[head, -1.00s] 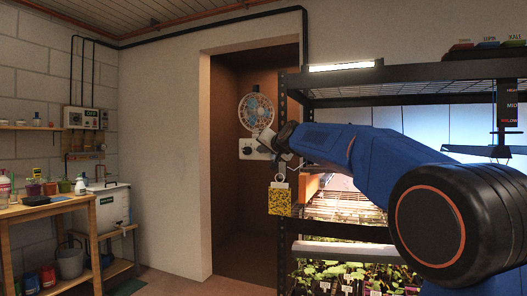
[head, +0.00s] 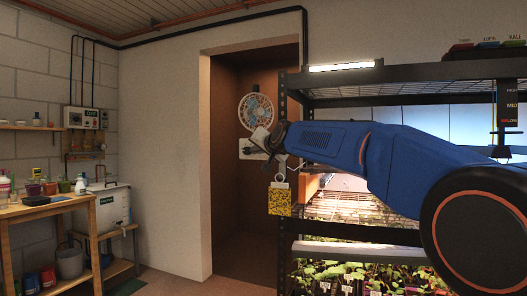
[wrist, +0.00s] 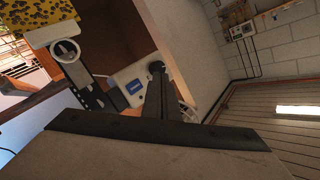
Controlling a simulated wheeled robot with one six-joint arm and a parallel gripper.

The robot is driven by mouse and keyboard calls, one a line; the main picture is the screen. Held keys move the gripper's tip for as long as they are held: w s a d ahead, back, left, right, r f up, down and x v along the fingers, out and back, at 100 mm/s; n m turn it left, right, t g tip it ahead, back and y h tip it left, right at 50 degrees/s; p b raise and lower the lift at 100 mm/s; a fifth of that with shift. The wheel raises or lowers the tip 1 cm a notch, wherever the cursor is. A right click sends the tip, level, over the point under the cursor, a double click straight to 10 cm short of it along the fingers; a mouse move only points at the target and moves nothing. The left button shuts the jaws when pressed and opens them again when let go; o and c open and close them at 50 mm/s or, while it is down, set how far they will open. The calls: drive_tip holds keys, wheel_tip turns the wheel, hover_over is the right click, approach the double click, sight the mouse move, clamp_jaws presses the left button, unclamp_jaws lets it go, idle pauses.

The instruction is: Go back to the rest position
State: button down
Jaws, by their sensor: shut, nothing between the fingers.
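My gripper (head: 262,138) is at the end of my blue arm, in front of the doorway in the head view. It looks small there and overlaps the white dial box (head: 246,154) behind it. In the wrist view my gripper (wrist: 157,68) shows dark fingers closed together with nothing held. The dial box with a blue label (wrist: 134,88) shows behind them. A yellow, dark-speckled card (head: 280,203) hangs at the rack's left post, just below my gripper in the head view. It also shows in the wrist view (wrist: 35,12) at upper left.
The seedling rack (head: 284,245) stands at the right, with trays of seedlings (head: 340,277) low down. My arm hides part of it. A round fan (head: 256,108) is on the back of the recess. A wooden bench (head: 45,210) stands at the left. The middle floor is clear.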

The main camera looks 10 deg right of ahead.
idle(0.4)
drive_tip(key=s+d+f+n+g+h, duration=0.1)
drive_tip(key=s+d+f+n+g, duration=0.1)
drive_tip(key=s+f, duration=1.3)
drive_tip(key=s+d+f+n+g, duration=0.1)
drive_tip(key=s+d+f+g, duration=0.2)
drive_tip(key=s+f, duration=1.2)
drive_tip(key=s+d+f+n+g+h, duration=0.1)
drive_tip(key=s+f+g, duration=0.5)
drive_tip(key=s+f, duration=1)
drive_tip(key=s+d+n, duration=0.1)
drive_tip(key=s, duration=0.6)
drive_tip(key=shift+s+d+n+h, duration=0.2)
drive_tip(key=shift+d+n+h, duration=0.1)
drive_tip(key=shift+d, duration=0.1)
drive_tip(key=shift+w, duration=0.1)
